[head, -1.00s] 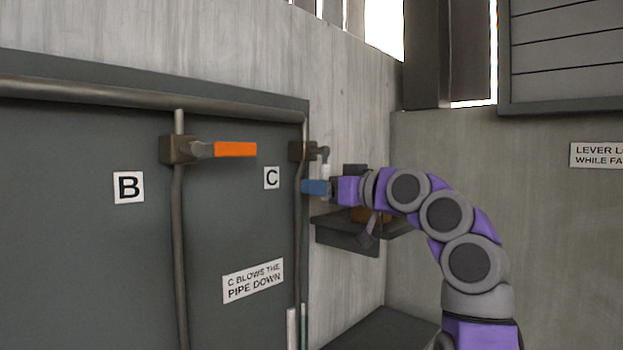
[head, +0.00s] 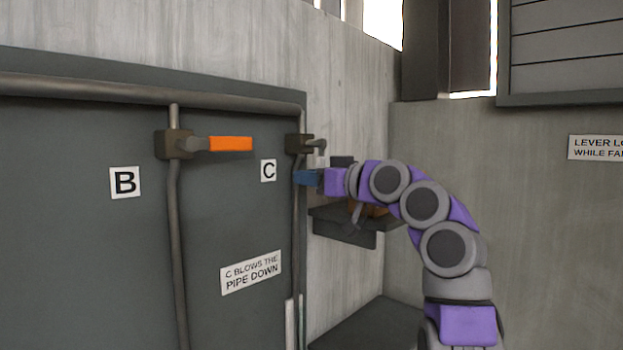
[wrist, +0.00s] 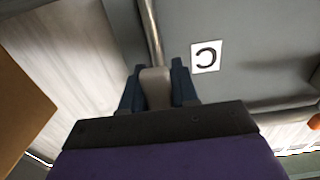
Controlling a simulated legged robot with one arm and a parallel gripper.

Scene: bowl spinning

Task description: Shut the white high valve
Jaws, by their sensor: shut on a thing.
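The valve marked C (head: 298,144) sits on the right-hand pipe near the edge of the grey panel. Its short pale lever (head: 319,159) hangs down from a dark stem. My gripper (head: 307,178) is at the lower end of this lever, with its blue fingers just below and right of the C sign. In the wrist view my gripper (wrist: 157,88) has the pale lever (wrist: 155,84) between its two blue fingers and is shut on it. The fingers hide part of the lever in the head view.
Valve B (head: 174,144) has an orange handle (head: 230,144) pointing right. A dark shelf (head: 343,226) with a brown object on it lies below and behind my gripper. A sign (head: 251,272) reads "C blows the pipe down". A wide dark surface (head: 370,327) lies lower down.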

